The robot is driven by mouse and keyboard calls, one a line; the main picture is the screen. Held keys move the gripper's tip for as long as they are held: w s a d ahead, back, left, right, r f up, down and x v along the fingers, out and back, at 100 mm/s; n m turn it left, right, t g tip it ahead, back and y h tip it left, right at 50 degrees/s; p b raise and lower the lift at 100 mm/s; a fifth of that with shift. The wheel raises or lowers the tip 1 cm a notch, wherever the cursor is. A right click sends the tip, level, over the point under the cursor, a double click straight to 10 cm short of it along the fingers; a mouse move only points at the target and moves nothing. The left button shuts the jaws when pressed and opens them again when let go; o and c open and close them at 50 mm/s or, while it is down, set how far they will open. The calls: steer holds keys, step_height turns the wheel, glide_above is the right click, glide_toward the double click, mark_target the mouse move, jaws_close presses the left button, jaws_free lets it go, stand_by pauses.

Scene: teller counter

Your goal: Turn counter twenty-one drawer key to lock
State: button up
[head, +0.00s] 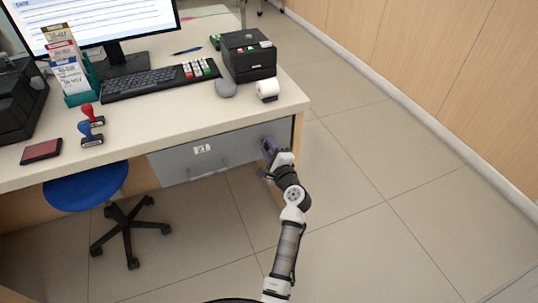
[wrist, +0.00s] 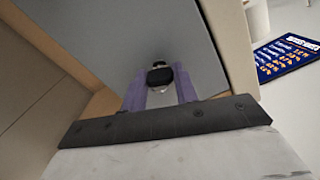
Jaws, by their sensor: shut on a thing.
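The grey drawer (head: 222,152) sits under the right part of the counter, with a bar handle (head: 208,170) and a small white label with a number (head: 202,149). Its front looks flush with the counter. My gripper (head: 268,147) is at the drawer's right end. In the wrist view, the purple fingers of my gripper (wrist: 160,92) are closed on the black head of the key (wrist: 160,76). The key's exact turn angle is hard to tell.
The counter top (head: 190,110) overhangs the drawer and carries a keyboard, mouse, printer (head: 248,56) and stamps. A blue stool (head: 85,188) stands under the counter at left. The floor at right is clear. A dark blue mat (wrist: 288,58) shows in the wrist view.

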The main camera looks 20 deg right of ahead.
steer(key=shift+n+b, duration=1.7)
steer(key=shift+n, duration=0.4)
steer(key=o, duration=1)
steer(key=shift+s, duration=0.1)
steer(key=s, duration=1.3)
steer(key=shift+s+d, duration=0.2)
steer(key=shift+s, duration=0.15)
